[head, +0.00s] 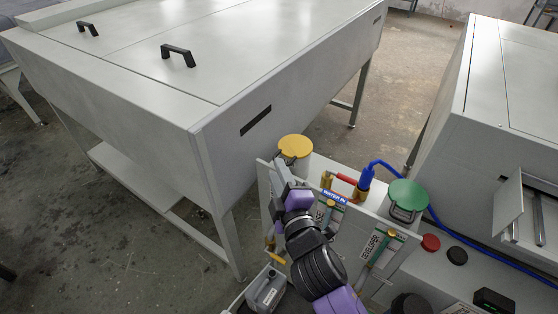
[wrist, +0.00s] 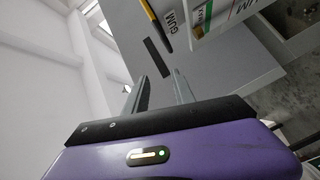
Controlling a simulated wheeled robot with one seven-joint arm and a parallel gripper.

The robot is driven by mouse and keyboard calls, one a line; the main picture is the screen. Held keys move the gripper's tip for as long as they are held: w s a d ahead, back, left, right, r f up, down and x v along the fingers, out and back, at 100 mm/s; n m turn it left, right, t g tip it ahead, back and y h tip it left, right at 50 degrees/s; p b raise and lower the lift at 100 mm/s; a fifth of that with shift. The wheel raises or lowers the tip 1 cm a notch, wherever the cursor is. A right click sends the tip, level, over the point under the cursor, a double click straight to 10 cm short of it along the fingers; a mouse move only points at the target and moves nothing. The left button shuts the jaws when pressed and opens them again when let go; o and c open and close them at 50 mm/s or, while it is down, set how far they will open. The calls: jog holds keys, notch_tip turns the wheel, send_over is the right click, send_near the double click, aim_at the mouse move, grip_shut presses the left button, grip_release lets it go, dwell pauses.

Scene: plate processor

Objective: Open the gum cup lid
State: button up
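The yellow round lid (head: 295,146), apparently the gum cup lid, lies flat and looks shut on its cup at the back left of the processor's side unit. The cup is mostly hidden. My gripper (head: 279,168) is just below and left of the lid in the head view. In the wrist view my gripper (wrist: 159,78) has its two grey fingers apart with nothing between them. A panel with a GUM label (wrist: 172,32) shows ahead of the fingers. I cannot tell whether the fingers touch the lid.
A green lid (head: 408,194) stands to the right, above a DEVELOPER label (head: 371,247). A blue hose (head: 381,166) and a red-handled valve (head: 346,179) lie between the lids. A large grey cabinet (head: 210,150) is close on the left. A grey canister (head: 266,290) stands below my arm.

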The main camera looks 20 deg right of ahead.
aim_at(292, 149)
jog(key=shift+n+g+h, duration=0.4)
jog(key=shift+n+g, duration=0.1)
jog(key=shift+n, duration=0.2)
jog(key=shift+w+d+f+p, duration=0.15)
jog(key=shift+w+d+f, duration=0.45)
jog(key=shift+w, duration=0.6)
jog(key=shift+w+d+f+p, duration=0.1)
jog(key=shift+w+d+f, duration=0.25)
jog(key=shift+w+f, duration=0.6)
jog(key=shift+w+d+f+p, duration=0.15)
jog(key=shift+w+d+f, duration=0.3)
jog(key=shift+w, duration=1)
jog(key=shift+c, duration=0.2)
grip_shut()
jog(key=shift+s+f, duration=0.1)
jog(key=shift+f, duration=0.15)
